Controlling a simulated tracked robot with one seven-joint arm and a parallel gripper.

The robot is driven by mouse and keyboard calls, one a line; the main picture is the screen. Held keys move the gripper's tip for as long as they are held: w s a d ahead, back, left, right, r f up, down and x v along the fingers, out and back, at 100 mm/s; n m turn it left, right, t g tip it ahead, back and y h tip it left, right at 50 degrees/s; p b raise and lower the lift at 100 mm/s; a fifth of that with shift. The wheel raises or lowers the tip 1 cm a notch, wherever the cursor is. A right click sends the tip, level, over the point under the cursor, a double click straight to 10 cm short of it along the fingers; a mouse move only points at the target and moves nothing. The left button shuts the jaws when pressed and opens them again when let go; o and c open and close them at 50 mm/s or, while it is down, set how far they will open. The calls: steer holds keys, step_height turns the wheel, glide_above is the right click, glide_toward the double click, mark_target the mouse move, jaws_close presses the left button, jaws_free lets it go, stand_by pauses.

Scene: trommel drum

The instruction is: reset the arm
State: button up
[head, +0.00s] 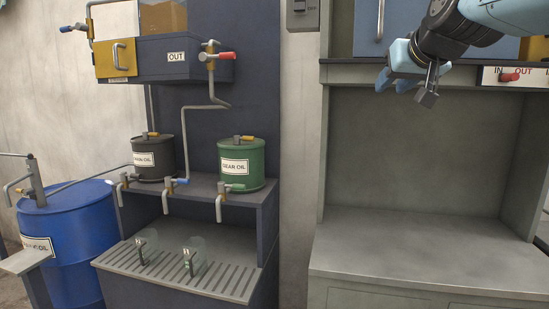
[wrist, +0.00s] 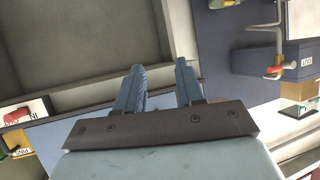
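My gripper (head: 394,84) is raised at the upper right of the head view, in front of the grey cabinet's upper edge and left of the IN/OUT panel. Its two light-blue fingers also show in the wrist view (wrist: 159,80), with a clear gap between them. The gripper is open and nothing shows between the fingers. My arm reaches in from the top right of the head view.
The grey cabinet (head: 430,250) has a bare counter. The IN/OUT panel with a red handle (head: 508,77) is close to my gripper. Left stand a dark oil can (head: 153,158), a green oil can (head: 242,163), glass cups on a grate, and a blue barrel (head: 70,235).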

steer(key=s+f+g, duration=0.3)
steer(key=s+f, duration=0.4)
steer(key=f, duration=0.6)
steer(key=s+f+g, duration=0.4)
steer(key=s+f, duration=0.4)
steer(key=f, duration=0.6)
steer(key=shift+a, duration=0.25)
steer(key=shift+s, duration=0.1)
